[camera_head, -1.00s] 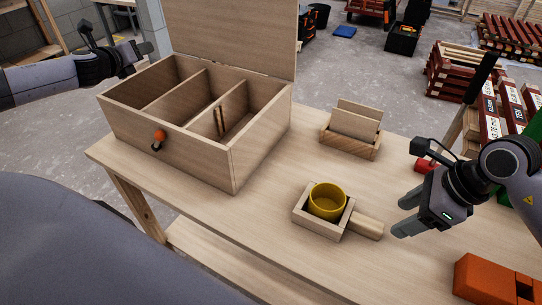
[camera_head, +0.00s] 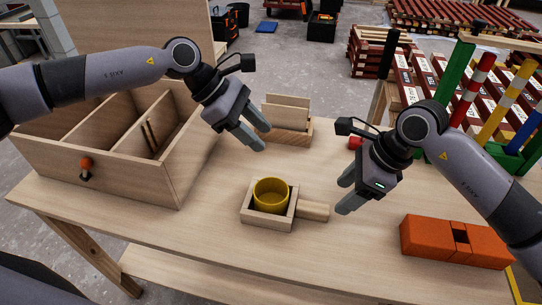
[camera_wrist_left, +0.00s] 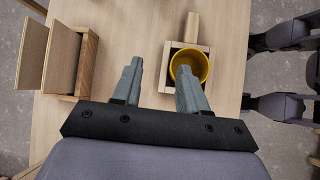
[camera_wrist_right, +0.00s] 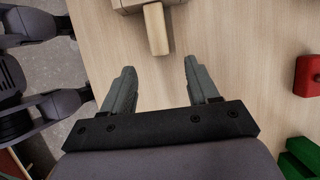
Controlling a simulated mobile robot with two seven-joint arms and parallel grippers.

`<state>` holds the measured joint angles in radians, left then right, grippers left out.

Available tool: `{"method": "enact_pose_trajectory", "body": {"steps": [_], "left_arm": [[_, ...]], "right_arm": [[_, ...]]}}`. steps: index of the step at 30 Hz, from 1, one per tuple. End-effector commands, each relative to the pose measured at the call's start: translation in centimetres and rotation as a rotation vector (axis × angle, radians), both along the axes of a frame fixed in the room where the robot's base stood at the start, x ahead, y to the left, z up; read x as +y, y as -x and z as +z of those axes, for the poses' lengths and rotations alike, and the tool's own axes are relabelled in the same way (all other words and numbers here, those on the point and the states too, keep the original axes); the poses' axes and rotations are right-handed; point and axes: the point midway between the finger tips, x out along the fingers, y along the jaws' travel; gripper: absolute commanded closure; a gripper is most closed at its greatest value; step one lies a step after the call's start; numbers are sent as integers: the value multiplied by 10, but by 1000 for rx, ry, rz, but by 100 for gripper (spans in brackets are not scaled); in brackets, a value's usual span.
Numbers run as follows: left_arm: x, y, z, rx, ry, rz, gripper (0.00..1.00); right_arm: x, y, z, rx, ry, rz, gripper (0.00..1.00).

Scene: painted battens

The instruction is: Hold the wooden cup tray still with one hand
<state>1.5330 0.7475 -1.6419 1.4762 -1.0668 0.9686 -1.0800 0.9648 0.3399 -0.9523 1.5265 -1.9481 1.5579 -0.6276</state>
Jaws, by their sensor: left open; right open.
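The wooden cup tray (camera_head: 287,220) is a small square box with a stubby handle (camera_head: 313,210) pointing right, on the table. A yellow cup (camera_head: 270,194) stands upright in it. My left gripper (camera_head: 256,141) is open and empty, above and behind the tray; in the left wrist view the tray (camera_wrist_left: 170,84) and cup (camera_wrist_left: 189,65) lie beyond its right finger. My right gripper (camera_head: 346,196) is open and empty, just right of the handle's end, apart from it. In the right wrist view the handle (camera_wrist_right: 156,30) points toward the gap between the fingers.
An open compartment box (camera_head: 128,181) with an orange knob stands at the left. A wooden holder with upright boards (camera_head: 286,130) sits behind the tray. Orange bricks (camera_head: 455,242) lie at right; a red block (camera_wrist_right: 308,76) and colored posts stand behind. The table front is clear.

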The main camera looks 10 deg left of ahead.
Motion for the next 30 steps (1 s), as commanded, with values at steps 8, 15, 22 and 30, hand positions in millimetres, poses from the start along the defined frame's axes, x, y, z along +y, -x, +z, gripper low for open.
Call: {"method": "enact_pose_trajectory", "body": {"steps": [8,15,22,30], "left_arm": [[-40,43,-19,-56,-450,-423,57],[-44,50,-18,-101,-670,-554,57],[-44,50,-17,-108,-703,-571,57],[-44,50,-17,-107,-700,-569,57]], "right_arm": [[0,0,0,0,0,0,40],[0,0,0,0,0,0,40],[7,1,-16,3,-1,1,40],[22,1,-52,3,-1,0,40]]}}
